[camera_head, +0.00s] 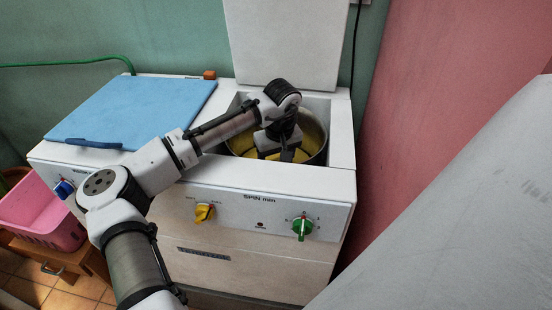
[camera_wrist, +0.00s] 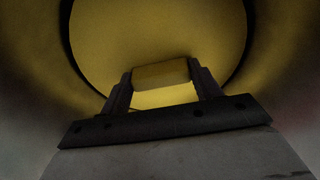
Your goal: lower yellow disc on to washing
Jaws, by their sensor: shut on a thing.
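The yellow disc (camera_wrist: 160,32) is inside the round metal spin drum (camera_head: 322,146) of the washing machine. In the wrist view my gripper (camera_wrist: 160,80) has its two dark fingers on either side of a yellow raised grip (camera_wrist: 160,74) on the disc, and is shut on it. In the head view my gripper (camera_head: 286,153) points down inside the drum and hides part of the disc. A dark gap shows around the disc's far edge in the wrist view. No washing shows in either view, and I cannot tell what the disc's underside touches.
The spin lid (camera_head: 285,45) stands open behind the drum. A blue lid (camera_head: 140,108) covers the left tub. The front panel (camera_head: 262,212) has several knobs. A pink basket (camera_head: 42,215) is at the left, and a red wall (camera_head: 450,80) is at the right.

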